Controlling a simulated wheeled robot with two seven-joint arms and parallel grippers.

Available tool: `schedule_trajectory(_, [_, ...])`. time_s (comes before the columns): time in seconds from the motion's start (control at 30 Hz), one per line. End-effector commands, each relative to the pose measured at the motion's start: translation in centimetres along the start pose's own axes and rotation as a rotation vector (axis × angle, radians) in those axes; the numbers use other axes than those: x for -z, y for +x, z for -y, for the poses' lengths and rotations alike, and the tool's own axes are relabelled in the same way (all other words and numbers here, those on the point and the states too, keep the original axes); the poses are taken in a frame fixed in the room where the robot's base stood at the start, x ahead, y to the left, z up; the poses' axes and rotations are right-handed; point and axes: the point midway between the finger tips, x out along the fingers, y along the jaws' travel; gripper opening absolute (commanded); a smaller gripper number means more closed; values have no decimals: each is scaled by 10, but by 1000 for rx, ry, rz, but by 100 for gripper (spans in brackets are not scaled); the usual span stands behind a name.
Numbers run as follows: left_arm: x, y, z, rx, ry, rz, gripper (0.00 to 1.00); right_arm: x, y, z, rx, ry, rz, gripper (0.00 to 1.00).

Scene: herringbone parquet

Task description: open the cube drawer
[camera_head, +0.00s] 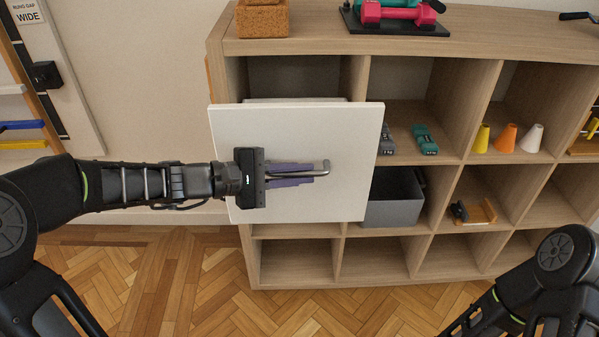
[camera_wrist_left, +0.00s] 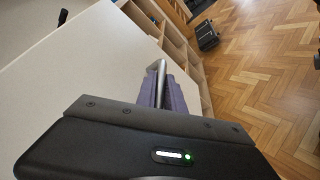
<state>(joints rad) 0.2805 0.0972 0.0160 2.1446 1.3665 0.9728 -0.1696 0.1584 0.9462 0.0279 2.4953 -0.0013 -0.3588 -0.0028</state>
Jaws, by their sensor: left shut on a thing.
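The cube drawer has a plain white front (camera_head: 240,130), standing at the left side of a wooden cube shelf; it also fills the left of the wrist view (camera_wrist_left: 70,75). The front stands out from the shelf and overlaps neighbouring cubbies, with a pale strip visible behind its top edge. Its metal bar handle (camera_head: 326,168) also shows in the wrist view (camera_wrist_left: 159,72). My left gripper (camera_head: 300,175) reaches across the front from the left, its purple fingers shut on the handle. The grip is partly hidden by the gripper body. My right gripper is out of view.
The wooden shelf (camera_head: 440,160) holds a grey bin (camera_head: 394,205), teal weights (camera_head: 424,139) and coloured cones (camera_head: 506,137). A cork block (camera_head: 262,20) and pink dumbbell (camera_head: 398,12) are on top. Parquet floor (camera_head: 180,270) is clear in front.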

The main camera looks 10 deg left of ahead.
Motion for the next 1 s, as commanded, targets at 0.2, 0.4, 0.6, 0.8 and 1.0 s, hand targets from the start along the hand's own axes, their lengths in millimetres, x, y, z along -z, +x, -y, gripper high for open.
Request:
schedule_trajectory(0.2, [1,0,0,0,0,-1,22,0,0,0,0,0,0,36])
schedule_trajectory(0.4, [0,0,0,0,0,0,22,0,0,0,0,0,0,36])
schedule_trajectory(0.6, [1,-9,-1,-2,2,-1,22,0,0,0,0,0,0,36])
schedule_trajectory(0.8, [1,-39,0,-3,1,-3,22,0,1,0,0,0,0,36])
schedule_trajectory(1.0, [1,-69,0,-2,1,-3,22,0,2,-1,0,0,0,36])
